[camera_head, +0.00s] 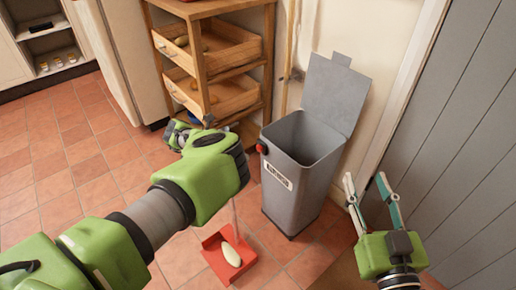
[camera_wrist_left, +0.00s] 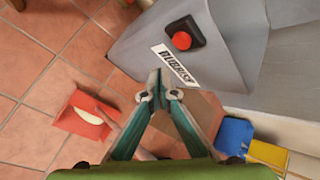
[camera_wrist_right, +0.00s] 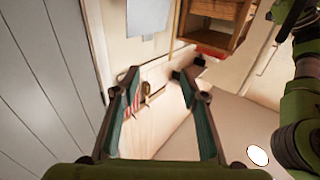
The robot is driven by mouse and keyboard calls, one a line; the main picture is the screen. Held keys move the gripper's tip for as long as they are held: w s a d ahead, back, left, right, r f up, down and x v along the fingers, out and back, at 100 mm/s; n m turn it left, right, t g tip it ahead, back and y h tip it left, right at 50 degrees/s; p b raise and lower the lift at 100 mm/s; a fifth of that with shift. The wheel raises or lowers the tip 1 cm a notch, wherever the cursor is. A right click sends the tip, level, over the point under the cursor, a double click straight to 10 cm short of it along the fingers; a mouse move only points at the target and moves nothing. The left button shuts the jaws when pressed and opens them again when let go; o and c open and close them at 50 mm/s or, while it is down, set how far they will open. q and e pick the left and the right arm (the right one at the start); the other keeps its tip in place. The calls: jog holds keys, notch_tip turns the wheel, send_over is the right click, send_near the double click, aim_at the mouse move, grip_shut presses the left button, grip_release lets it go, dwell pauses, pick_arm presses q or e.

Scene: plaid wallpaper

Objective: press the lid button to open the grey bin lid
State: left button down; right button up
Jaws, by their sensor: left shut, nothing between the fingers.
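The grey bin (camera_head: 300,165) stands on the tiled floor with its lid (camera_head: 335,92) raised, leaning back towards the wall, and its mouth open. The red lid button (camera_head: 262,149) is on the front near the rim; it also shows in the left wrist view (camera_wrist_left: 181,40) on a black mount above a white label. My left gripper (camera_wrist_left: 158,85) is shut and empty, its tips in front of the label, below and apart from the button in that picture. Its fingers are hidden in the head view. My right gripper (camera_head: 364,178) is open and empty, right of the bin.
A red dustpan (camera_head: 212,252) with a pale oval object lies on the floor before the bin. A wooden shelf with drawers (camera_head: 222,60) stands behind left. A grey panelled wall (camera_head: 470,150) is close on the right. Floor at left is clear.

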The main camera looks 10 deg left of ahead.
pick_arm(q)
jog(key=shift+s+a+p, duration=0.6)
jog(key=shift+s+p, duration=0.2)
jog(key=shift+p, duration=0.25)
pick_arm(e)
jog(key=s+d+f+g+h, duration=0.1)
jog(key=f+g, duration=0.4)
jog(key=f, duration=0.6)
jog(key=shift+s+d+g+h, duration=0.35)
jog(key=shift+s+d, duration=0.3)
jog(key=shift+s, duration=0.55)
